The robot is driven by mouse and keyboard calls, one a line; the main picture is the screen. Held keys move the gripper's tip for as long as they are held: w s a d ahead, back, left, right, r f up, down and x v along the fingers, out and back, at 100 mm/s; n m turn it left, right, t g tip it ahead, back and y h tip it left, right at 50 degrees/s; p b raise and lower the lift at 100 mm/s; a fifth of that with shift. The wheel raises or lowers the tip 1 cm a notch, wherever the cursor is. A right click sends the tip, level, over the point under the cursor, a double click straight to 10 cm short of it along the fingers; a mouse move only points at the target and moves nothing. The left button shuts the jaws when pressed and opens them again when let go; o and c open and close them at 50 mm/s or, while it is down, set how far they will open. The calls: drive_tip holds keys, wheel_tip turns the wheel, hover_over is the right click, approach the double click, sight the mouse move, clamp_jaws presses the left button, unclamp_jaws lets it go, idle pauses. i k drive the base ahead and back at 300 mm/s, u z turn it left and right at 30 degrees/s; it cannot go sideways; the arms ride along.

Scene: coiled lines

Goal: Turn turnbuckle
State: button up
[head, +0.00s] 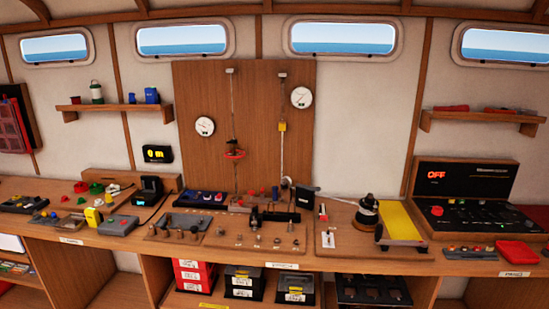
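A tall wooden board (258,100) stands against the wall behind the bench. Two thin vertical lines hang on it from small brackets at its top. The left line carries a dark fitting with a red wheel-like part (234,154), which may be the turnbuckle; it is too small to be sure. The right line carries a yellow block (282,127) partway down. A round white dial (205,127) is at the left of the board and another dial (301,97) is at the upper right. My gripper does not show in the head view.
The wooden bench carries fixture plates with pegs (258,236), a dark spool (367,211), a yellow-topped block (401,220) and a black console reading OFF (462,196). Small parts crowd the left. Labelled bins (243,282) sit below. Shelves (115,112) flank the board.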

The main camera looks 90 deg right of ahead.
sight(233, 145)
drive_tip(key=k, duration=0.85)
drive_tip(key=z, duration=1.3)
drive_tip(key=i, duration=0.8)
drive_tip(key=z, duration=0.05)
